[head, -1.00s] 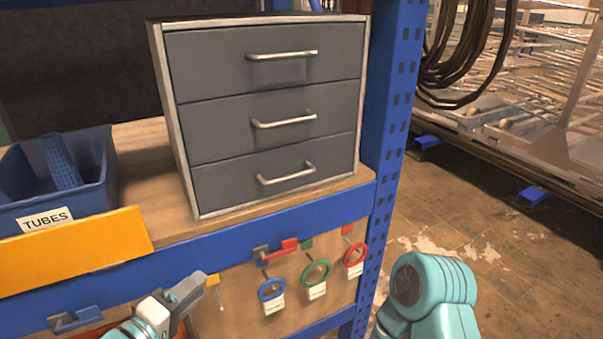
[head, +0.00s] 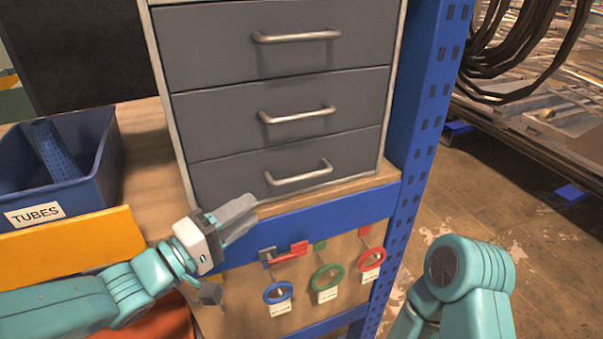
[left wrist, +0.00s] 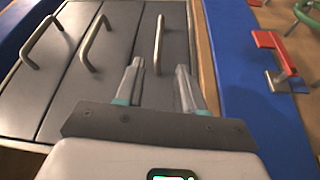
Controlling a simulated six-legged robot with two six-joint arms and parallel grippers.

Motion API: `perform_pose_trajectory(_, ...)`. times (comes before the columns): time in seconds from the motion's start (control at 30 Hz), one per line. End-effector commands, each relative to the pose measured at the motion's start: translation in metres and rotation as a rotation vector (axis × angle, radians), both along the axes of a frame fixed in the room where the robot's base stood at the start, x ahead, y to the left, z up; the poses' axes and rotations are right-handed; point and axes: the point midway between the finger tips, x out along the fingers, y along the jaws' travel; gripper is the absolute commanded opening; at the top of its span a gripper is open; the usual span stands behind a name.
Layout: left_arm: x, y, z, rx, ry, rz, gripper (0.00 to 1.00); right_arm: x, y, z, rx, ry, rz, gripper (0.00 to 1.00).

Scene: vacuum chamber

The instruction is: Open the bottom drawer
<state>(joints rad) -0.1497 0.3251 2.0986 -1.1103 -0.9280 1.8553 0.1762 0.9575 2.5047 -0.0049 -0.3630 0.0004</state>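The grey cabinet (head: 150,50) has three stacked drawers, all flush with the frame. The bottom drawer (head: 225,180) has a bar handle (head: 298,175). In the left wrist view the cabinet is turned sideways, and the bottom drawer's handle (left wrist: 160,45) lies beyond the fingers, in line with the gap between them. My left gripper (head: 243,212) is below and left of that handle, in front of the cabinet's lower edge. Its fingers stand apart with nothing between them in the left wrist view (left wrist: 160,68). My right gripper is out of view; only part of my right arm shows.
A blue TUBES bin (head: 85,190) stands left of the cabinet, behind a yellow panel (head: 80,245). A blue shelf beam (head: 330,215) runs below the cabinet, with colored ring tags (head: 327,277) hanging under it. A blue post (head: 425,110) rises at the right.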

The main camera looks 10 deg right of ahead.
Motion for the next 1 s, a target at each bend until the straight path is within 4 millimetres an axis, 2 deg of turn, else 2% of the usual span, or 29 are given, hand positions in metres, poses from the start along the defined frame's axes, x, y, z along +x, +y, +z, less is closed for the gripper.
perform_pose_trajectory(0.3, 0.042, -0.067, 0.007, 0.001, -0.001, -0.005, 0.38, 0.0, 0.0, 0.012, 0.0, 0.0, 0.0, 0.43)
perform_pose_trajectory(0.5, 0.064, -0.1, 0.009, 0.001, -0.001, -0.004, 0.38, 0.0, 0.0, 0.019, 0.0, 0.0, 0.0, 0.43)
perform_pose_trajectory(0.7, 0.075, -0.114, 0.01, 0.001, -0.001, -0.003, 0.38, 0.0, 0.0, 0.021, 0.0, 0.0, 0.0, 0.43)
perform_pose_trajectory(0.97, 0.077, -0.115, 0.009, 0.001, -0.001, -0.002, 0.38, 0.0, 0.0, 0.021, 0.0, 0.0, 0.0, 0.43)
perform_pose_trajectory(1.0, 0.077, -0.115, 0.009, 0.001, -0.001, -0.002, 0.35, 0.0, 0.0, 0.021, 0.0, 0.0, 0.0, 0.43)
